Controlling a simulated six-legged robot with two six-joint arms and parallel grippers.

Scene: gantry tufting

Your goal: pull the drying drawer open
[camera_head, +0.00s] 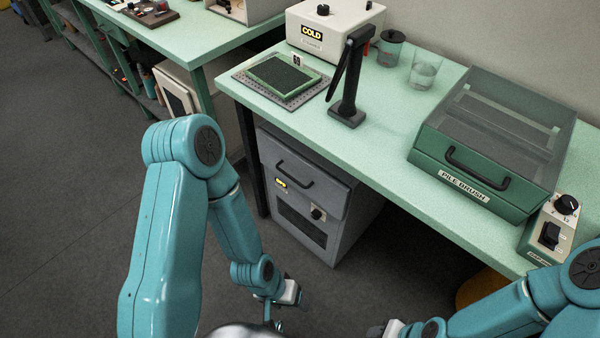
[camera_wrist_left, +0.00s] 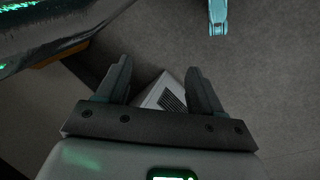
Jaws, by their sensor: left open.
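A grey cabinet (camera_head: 310,195) stands on the floor under the green bench. Its upper front is a closed drawer (camera_head: 292,178) with a dark bar handle (camera_head: 294,174). My left gripper (camera_head: 282,308) is low, in front of and below the cabinet, apart from the handle. In the left wrist view my left gripper (camera_wrist_left: 158,68) is open and empty, with a pale vented box corner beyond its fingers. My right gripper (camera_head: 385,330) shows only partly at the bottom edge; its jaws are unclear.
The green bench (camera_head: 390,150) overhangs the cabinet, with a dark leg (camera_head: 252,160) at its left. A pile brush box (camera_head: 485,140) with its own handle, a black stand (camera_head: 348,85) and a COLD unit (camera_head: 325,30) stand on top. The floor (camera_head: 90,200) is open at left.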

